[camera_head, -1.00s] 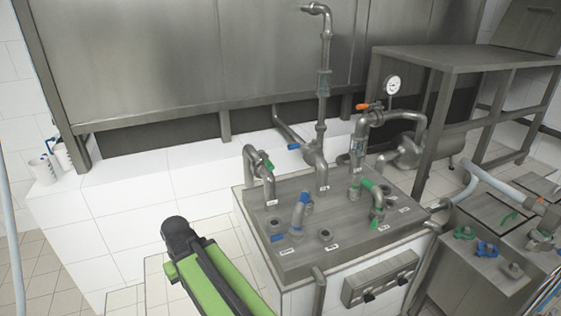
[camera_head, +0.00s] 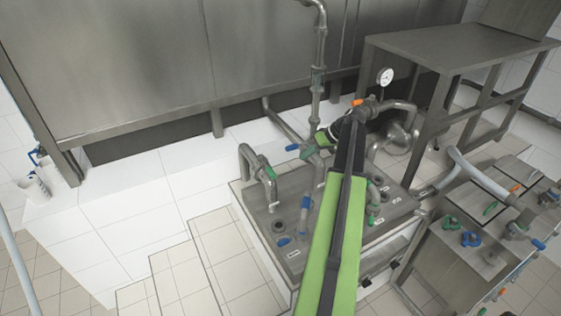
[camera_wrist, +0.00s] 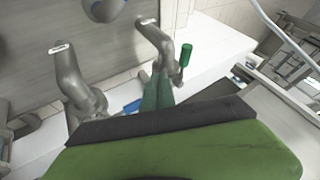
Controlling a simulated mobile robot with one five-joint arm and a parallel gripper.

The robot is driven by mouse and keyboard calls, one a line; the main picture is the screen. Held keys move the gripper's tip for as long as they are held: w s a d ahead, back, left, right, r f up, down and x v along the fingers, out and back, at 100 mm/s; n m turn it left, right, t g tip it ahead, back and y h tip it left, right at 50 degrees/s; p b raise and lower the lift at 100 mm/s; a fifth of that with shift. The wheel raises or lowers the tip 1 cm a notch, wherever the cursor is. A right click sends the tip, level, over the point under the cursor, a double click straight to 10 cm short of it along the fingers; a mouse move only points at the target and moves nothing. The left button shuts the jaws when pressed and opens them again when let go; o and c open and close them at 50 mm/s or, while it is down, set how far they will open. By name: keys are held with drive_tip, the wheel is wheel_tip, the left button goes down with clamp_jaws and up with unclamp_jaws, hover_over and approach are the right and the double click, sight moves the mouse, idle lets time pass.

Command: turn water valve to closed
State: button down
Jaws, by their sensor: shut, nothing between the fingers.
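A blue valve lever (camera_head: 292,147) sits on the upright pipe at the back of the pipe unit. It also shows in the wrist view (camera_wrist: 131,105). My gripper (camera_head: 318,139) is at the end of my green and black arm, just right of the blue lever. In the wrist view the green fingers (camera_wrist: 157,92) are closed together with nothing between them, close beside the blue lever. I cannot tell whether they touch it. No label that I can read tells which valve is the water valve. My arm hides part of the upright pipe and the unit's middle.
A bent pipe with a green lever (camera_head: 268,172) stands left of my arm. An orange lever (camera_head: 358,103) and a gauge (camera_head: 385,76) are to the right. A short pipe with a blue top (camera_head: 305,203) stands in front. A metal table (camera_head: 455,50) is at the back right.

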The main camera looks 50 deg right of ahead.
sight(267, 166)
drive_tip(key=w+a+f+b, duration=0.6)
drive_tip(key=a+f, duration=0.1)
drive_tip(key=shift+w+b, duration=0.3)
drive_tip(key=shift+b, duration=0.1)
drive_tip(key=shift+a, duration=0.1)
